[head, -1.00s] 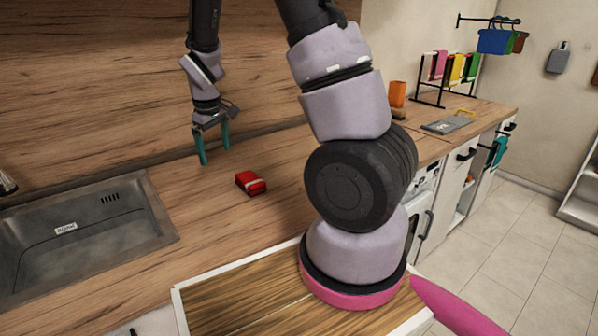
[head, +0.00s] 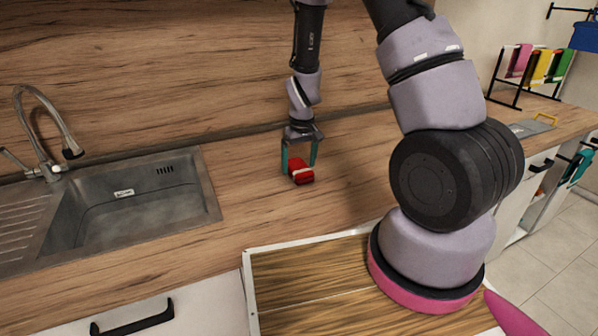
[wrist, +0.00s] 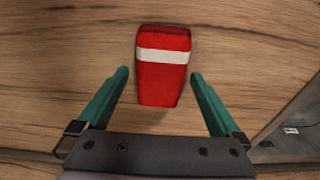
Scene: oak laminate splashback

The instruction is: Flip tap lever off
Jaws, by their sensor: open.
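The tap (head: 47,118) is a curved metal spout at the back left of the sink, in the head view only. Its lever (head: 14,160) sticks out to the left of the base, tilted up toward its free end. No water is visible. My gripper (head: 299,167) is well to the right of the tap, open, with teal fingers pointing down over the counter. A red packet with a white band (head: 301,173) lies between or just beyond the fingertips. In the wrist view the red packet (wrist: 162,78) shows between the spread fingers, with gaps on both sides.
The steel sink (head: 135,200) lies between the tap and my gripper. The wooden counter (head: 235,185) is clear between the sink and the packet. The oak splashback (head: 180,70) rises behind. A rack with coloured boards (head: 535,65) stands at the far right.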

